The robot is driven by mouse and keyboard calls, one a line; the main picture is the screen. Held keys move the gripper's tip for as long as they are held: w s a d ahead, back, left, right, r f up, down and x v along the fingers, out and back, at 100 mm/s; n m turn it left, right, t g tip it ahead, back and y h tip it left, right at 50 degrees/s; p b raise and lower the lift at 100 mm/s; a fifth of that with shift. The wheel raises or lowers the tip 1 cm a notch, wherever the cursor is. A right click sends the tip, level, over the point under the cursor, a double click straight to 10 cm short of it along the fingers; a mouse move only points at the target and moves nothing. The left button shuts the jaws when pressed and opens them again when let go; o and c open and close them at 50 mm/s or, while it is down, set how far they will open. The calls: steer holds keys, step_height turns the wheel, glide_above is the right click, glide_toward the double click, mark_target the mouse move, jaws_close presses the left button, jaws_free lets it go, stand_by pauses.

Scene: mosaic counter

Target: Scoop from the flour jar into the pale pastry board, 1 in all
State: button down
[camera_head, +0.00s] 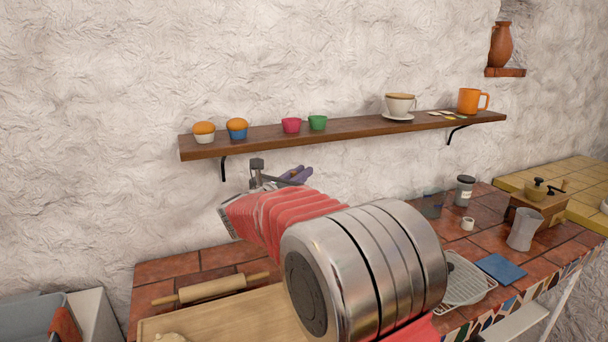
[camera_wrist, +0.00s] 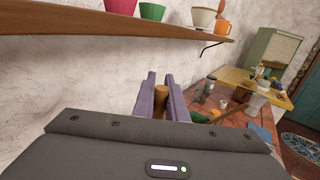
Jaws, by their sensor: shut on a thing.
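My gripper (camera_head: 296,174), with purple fingers, is raised in front of the wall below the shelf. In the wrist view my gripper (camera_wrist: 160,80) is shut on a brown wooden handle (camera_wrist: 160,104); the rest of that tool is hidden. The pale pastry board (camera_head: 235,316) lies on the tiled counter at the bottom of the head view, left of my arm. A pale lump (camera_head: 171,337) sits on it at the picture's lower edge. I cannot make out the flour jar for certain; my arm hides part of the counter.
A rolling pin (camera_head: 211,288) lies behind the board. The shelf (camera_head: 350,131) with cups and muffins runs above my gripper. At right stand a labelled lidded jar (camera_head: 464,191), a coffee grinder (camera_head: 538,207), a metal pot (camera_head: 523,229) and a blue square (camera_head: 499,268).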

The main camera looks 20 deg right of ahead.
steer(key=shift+f, duration=0.1)
step_height(320, 180, down, 11)
steer(key=shift+f, duration=0.2)
stand_by(1.1)
steer(key=shift+r, duration=0.1)
stand_by(0.8)
step_height(320, 180, up, 10)
steer(key=shift+f, duration=0.25)
stand_by(1.2)
stand_by(0.4)
